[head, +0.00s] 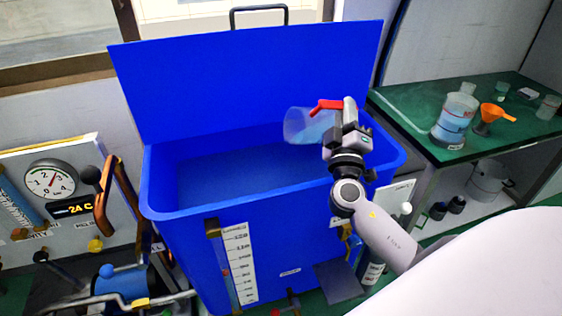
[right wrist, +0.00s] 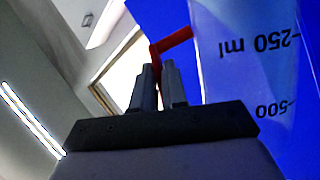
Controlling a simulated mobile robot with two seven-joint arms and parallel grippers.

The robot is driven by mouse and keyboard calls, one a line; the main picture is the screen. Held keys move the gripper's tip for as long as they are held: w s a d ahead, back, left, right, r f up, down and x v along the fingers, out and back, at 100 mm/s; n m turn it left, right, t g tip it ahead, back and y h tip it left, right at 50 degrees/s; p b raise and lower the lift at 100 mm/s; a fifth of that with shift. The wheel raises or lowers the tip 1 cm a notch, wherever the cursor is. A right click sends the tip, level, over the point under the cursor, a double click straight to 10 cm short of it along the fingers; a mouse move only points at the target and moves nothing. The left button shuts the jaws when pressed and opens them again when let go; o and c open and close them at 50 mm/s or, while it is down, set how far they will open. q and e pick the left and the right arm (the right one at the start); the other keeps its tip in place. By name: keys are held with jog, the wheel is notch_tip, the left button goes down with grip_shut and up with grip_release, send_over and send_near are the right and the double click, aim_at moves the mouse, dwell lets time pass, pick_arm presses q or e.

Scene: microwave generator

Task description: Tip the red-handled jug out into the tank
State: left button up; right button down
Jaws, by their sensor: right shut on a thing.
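The clear jug (head: 306,126) with a red handle (head: 328,105) is over the right part of the open blue tank (head: 160,204). It is tilted, with its mouth toward the left, and pale blue liquid shows inside. My right gripper (head: 347,108) is shut on the red handle, to the right of the jug. In the right wrist view the jug's wall (right wrist: 240,60) shows upside-down volume marks, and the red handle (right wrist: 172,42) is at the gripper's fingertips (right wrist: 158,72). I cannot see whether liquid is leaving the jug. My left gripper is not in view.
The tank's blue lid (head: 245,80) stands open behind it. A green-topped bench (head: 410,118) at right holds a jar (head: 454,122) and an orange funnel (head: 492,116). A gauge panel (head: 85,165) and a blue motor-like unit (head: 120,285) are at left.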

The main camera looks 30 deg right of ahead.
aim_at(331, 103)
pick_arm(q)
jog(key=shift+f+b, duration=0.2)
jog(key=shift+b, duration=0.1)
pick_arm(e)
jog(key=shift+a+r+n+t, duration=0.3)
jog(key=shift+a+r+n, duration=0.05)
jog(key=shift+a+n, duration=0.1)
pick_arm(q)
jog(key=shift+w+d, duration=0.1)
pick_arm(e)
jog(key=shift+a+r, duration=0.15)
jog(key=shift+a, duration=0.1)
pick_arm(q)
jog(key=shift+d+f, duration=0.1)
pick_arm(e)
jog(key=shift+a+r+n+t, duration=0.2)
jog(key=shift+n+t, duration=0.1)
jog(key=shift+n, duration=0.15)
pick_arm(q)
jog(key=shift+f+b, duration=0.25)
jog(key=shift+b, duration=0.25)
pick_arm(e)
jog(key=shift+a+r+n+t+y, duration=0.15)
jog(key=shift+a+n+t+y, duration=0.15)
jog(key=shift+n+y, duration=0.15)
